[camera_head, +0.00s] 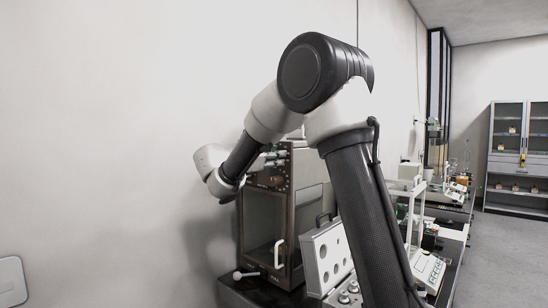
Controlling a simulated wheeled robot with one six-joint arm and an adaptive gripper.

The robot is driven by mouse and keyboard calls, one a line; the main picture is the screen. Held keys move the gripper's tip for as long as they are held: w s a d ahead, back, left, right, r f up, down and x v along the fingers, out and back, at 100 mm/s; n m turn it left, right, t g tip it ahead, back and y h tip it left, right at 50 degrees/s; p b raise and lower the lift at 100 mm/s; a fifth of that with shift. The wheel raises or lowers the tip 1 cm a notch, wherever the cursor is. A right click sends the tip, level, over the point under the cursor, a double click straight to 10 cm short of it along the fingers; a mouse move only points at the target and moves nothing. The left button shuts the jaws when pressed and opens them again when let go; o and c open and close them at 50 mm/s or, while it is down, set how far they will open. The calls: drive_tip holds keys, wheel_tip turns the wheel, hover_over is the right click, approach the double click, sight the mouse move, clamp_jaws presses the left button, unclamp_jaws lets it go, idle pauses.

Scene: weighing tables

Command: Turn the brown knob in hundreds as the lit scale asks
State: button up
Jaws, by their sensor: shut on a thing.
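A brown balance cabinet (309,174) with a glass front and a white handle stands on the dark bench left of centre. My arm reaches across it from the right, and my gripper (274,157) is at the upper front of the cabinet. The gripper is small in view and partly behind my wrist. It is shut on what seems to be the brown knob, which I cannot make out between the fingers. A dark round dial (277,181) shows just below the gripper. I cannot see the lit scale or read any number.
An open weight case (327,254) stands close to the right of the cabinet, with metal weights in front. A white balance (430,270) and more instruments line the bench further right. A grey shelf cabinet (520,150) stands at the back right.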

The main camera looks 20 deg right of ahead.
drive_tip(key=m, duration=0.6)
drive_tip(key=shift+m, duration=0.3)
idle(0.4)
drive_tip(key=o, duration=1)
drive_tip(key=shift+a, duration=0.15)
drive_tip(key=v, duration=1.1)
drive_tip(key=shift+s+a+f, duration=0.1)
drive_tip(key=shift+s+a, duration=0.1)
drive_tip(key=shift+a, duration=0.15)
